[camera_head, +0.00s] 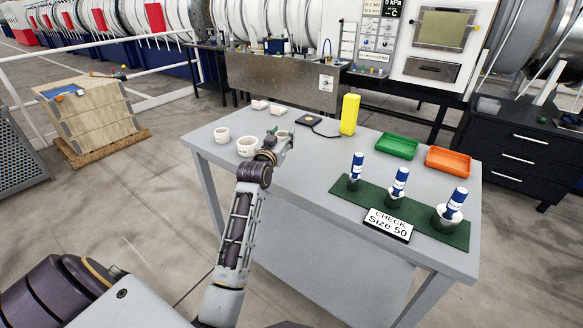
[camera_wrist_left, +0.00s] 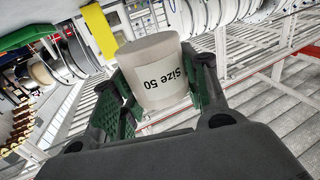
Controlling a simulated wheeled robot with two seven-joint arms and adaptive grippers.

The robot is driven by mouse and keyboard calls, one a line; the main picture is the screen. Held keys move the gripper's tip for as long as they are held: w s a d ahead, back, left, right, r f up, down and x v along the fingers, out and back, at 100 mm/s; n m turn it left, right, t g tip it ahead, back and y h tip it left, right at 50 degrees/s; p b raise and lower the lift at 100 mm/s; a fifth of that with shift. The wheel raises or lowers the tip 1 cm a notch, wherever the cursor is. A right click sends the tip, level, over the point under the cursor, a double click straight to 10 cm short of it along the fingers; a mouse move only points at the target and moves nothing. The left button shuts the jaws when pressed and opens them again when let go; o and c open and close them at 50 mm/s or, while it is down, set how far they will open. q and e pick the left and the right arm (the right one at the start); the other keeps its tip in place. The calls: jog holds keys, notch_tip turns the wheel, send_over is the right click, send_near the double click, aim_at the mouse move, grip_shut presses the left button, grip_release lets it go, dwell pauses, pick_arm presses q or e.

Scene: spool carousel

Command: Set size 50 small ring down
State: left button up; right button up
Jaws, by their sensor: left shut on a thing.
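My left gripper (camera_head: 280,140) is at the left part of the grey table. In the left wrist view its fingers (camera_wrist_left: 160,95) are shut on a white ring (camera_wrist_left: 158,72) labelled "Size 50"; the label reads upside down there. In the head view the gripper partly hides this ring (camera_head: 284,134); I cannot tell whether it touches the tabletop. My right gripper is not in view.
The grey table (camera_head: 300,175) has a green mat (camera_head: 420,218) with several blue-topped gauges and a "CHECK Size 50" sign (camera_head: 388,225). A green tray (camera_head: 397,146), an orange tray (camera_head: 448,161), a yellow block (camera_head: 349,114) and a dark scale-like device (camera_head: 309,119) are further back.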

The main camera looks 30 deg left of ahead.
pick_arm(q)
notch_tip(320, 180, down, 4)
jog(key=shift+r, duration=0.1)
jog(key=shift+f, duration=0.6)
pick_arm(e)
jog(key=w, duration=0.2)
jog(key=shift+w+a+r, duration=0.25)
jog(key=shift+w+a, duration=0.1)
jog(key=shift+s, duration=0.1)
